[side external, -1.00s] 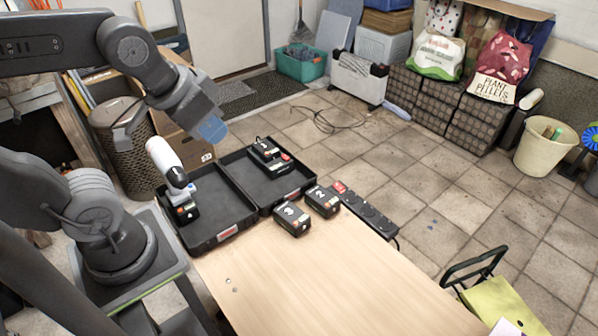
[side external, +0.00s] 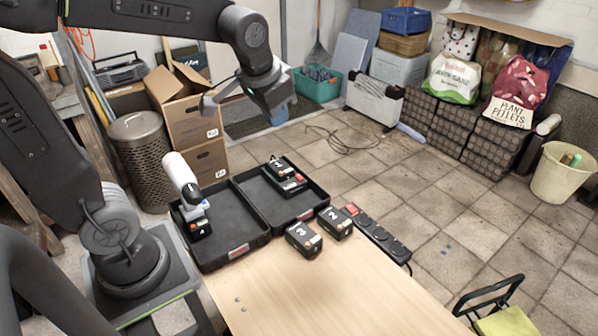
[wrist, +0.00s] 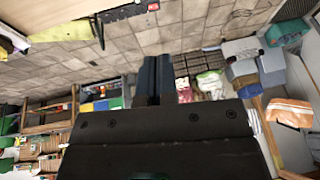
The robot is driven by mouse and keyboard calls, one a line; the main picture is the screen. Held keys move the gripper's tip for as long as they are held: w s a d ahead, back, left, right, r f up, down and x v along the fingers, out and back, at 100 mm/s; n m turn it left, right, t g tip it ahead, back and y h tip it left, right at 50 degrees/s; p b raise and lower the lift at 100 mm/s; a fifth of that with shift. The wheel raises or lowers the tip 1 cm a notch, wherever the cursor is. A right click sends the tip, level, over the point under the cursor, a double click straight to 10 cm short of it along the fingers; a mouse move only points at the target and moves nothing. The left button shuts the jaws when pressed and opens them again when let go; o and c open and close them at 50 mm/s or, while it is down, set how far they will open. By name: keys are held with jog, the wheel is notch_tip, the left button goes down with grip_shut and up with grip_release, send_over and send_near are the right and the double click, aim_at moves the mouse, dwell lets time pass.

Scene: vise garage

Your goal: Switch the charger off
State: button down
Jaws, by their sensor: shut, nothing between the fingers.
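The dark charger (side external: 293,186), with a red part on its front, sits in the right half of the open black case (side external: 262,229) in the side view. A black battery (side external: 279,167) is at its back; I cannot tell whether it is seated. A black power strip (side external: 378,234) with a red switch (side external: 351,209) lies along the table's right edge. It also shows at the top of the wrist view (wrist: 122,13). My gripper (side external: 279,114) is high above and behind the case, apart from everything. Its bluish fingers (wrist: 153,82) are shut and empty.
Batteries marked 3 (side external: 304,240) and 2 (side external: 335,223) stand on the wooden table (side external: 310,290) beside the case. A white-and-black tool (side external: 183,180) stands upright in the left half. The table's front is clear. Cardboard boxes (side external: 190,115) stand behind at left.

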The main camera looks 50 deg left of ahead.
jog(key=w+a+f+g, duration=0.2)
jog(key=w+a+f, duration=0.5)
jog(key=w, duration=0.4)
jog(key=g+y, duration=0.2)
send_over(297, 176)
jog(key=d, duration=0.4)
notch_tip(297, 176, down, 14)
jog(key=shift+w+f, duration=0.15)
jog(key=x, duration=1.4)
jog(key=shift+w+d, duration=0.1)
jog(key=shift+d, duration=0.15)
jog(key=shift+f, duration=0.1)
jog(key=shift+a+f, duration=0.1)
jog(key=shift+f, duration=0.1)
